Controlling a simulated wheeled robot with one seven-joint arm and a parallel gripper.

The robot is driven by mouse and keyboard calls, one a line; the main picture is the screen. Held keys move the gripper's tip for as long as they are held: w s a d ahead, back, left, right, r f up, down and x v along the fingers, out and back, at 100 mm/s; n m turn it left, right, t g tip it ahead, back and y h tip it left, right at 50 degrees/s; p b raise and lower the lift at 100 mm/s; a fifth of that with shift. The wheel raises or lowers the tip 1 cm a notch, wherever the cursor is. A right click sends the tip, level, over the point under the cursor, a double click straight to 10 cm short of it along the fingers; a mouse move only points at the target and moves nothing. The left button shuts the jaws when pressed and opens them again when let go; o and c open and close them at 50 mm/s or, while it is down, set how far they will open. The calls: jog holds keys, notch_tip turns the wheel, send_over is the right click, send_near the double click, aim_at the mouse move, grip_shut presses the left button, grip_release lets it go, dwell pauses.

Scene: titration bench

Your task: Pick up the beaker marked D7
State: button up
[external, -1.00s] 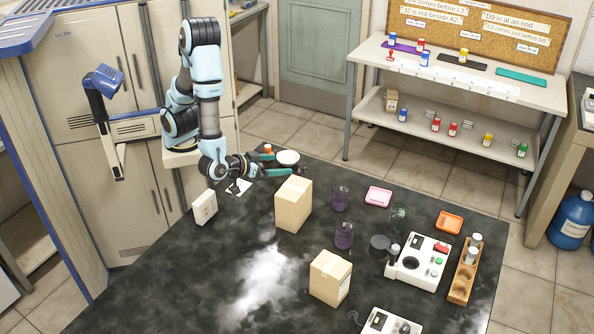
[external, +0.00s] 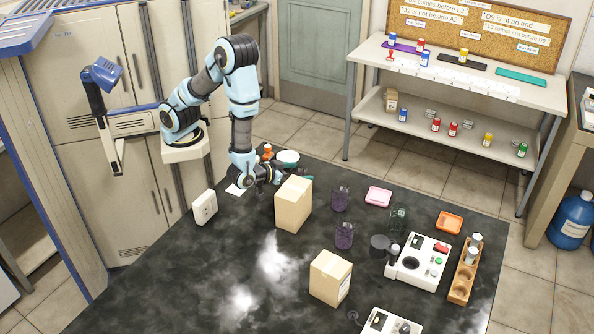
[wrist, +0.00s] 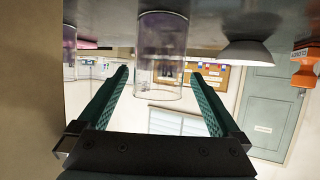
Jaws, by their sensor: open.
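Two clear beakers with purple contents stand on the dark table: the far beaker (external: 340,199) and the near beaker (external: 344,236). No D7 mark is readable on either. My gripper (external: 305,178) is low over the table behind the far tan box, which partly hides it, to the left of the far beaker. In the wrist view, which is upside down, my gripper (wrist: 159,76) is open, its two green fingers apart. A clear beaker (wrist: 162,50) with a purple tint shows ahead between the fingers, apart from them.
The far tan box (external: 293,205) stands close beside my gripper and fills the left edge of the wrist view. A white bowl (external: 288,157) and an orange-topped bottle (external: 267,151) are behind. Another tan box (external: 330,279) and a pink tray (external: 378,197) are nearby.

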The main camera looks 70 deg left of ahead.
jog(key=x, duration=0.3)
jog(key=shift+w+p, duration=0.2)
jog(key=shift+p, duration=0.1)
jog(key=shift+r, duration=0.1)
jog(key=c, duration=1.4)
